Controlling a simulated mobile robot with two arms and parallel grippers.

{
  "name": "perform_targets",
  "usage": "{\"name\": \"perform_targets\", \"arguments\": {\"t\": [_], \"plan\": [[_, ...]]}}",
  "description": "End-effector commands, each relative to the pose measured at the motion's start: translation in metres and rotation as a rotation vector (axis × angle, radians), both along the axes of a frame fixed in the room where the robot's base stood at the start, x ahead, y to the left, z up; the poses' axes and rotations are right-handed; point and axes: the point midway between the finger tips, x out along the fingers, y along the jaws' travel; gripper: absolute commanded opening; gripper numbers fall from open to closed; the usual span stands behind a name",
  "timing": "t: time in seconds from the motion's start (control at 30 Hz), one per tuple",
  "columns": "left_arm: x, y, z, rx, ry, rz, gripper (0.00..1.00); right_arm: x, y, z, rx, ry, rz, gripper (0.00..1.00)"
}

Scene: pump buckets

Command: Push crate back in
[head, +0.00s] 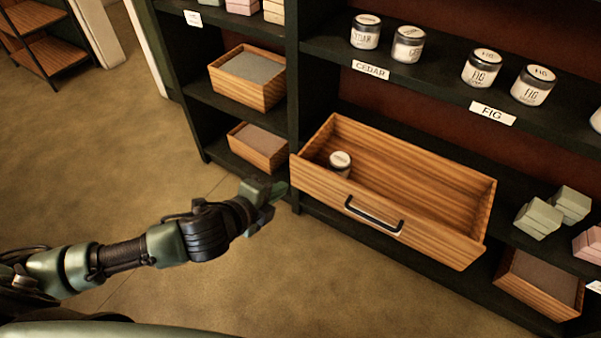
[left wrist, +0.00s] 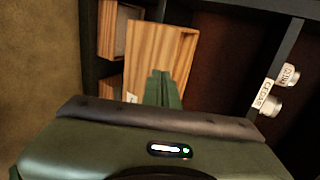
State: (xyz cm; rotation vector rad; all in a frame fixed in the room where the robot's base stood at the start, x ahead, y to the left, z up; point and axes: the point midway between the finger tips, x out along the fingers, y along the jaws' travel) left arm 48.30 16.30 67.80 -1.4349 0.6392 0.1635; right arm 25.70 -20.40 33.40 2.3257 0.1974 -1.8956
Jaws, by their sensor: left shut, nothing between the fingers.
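The wooden crate (head: 430,170) with a black handle (head: 374,215) on its front juts out of the dark shelf, its front past the shelf edge. One small lidded jar (head: 340,162) stands inside at its left end. My left gripper (head: 279,189) is shut and empty, close to the crate's left front corner. In the left wrist view the closed fingers (left wrist: 163,88) lie in front of the crate's wood (left wrist: 150,50). I cannot tell whether they touch it. My right gripper is not in view.
The shelf above holds several jars, two of them fig jars (head: 481,68), and a CEDAR label (head: 370,70). Smaller wooden boxes (head: 248,78) sit in the left bay. Green soap blocks (head: 538,218) lie right of the crate. The floor in front is clear.

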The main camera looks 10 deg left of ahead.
Motion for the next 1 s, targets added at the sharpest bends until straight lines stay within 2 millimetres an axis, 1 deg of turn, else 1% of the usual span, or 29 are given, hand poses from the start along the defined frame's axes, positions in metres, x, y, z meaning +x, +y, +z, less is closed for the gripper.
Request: {"name": "perform_targets", "arguments": {"t": [0.03, 0.1, 0.3, 0.4, 0.5, 0.7, 1.0], "plan": [[0.011, -0.003, -0.007, -0.003, -0.001, 0.002, 0.00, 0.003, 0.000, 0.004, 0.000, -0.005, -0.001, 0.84], [0.024, -0.008, -0.015, -0.002, -0.002, 0.002, 0.00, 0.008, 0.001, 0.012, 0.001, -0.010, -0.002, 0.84], [0.058, -0.019, -0.036, -0.003, -0.001, 0.002, 0.00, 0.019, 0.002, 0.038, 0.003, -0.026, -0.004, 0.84], [0.074, -0.024, -0.035, -0.003, -0.002, 0.001, 0.00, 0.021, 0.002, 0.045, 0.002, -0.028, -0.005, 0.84], [0.085, -0.028, -0.035, -0.002, -0.001, 0.001, 0.00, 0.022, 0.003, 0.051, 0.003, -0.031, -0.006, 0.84], [0.095, -0.031, -0.035, -0.002, 0.001, 0.000, 0.00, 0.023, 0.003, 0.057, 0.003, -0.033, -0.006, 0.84], [0.095, -0.031, -0.035, -0.001, 0.001, 0.001, 0.00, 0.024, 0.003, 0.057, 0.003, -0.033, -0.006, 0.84]]}}
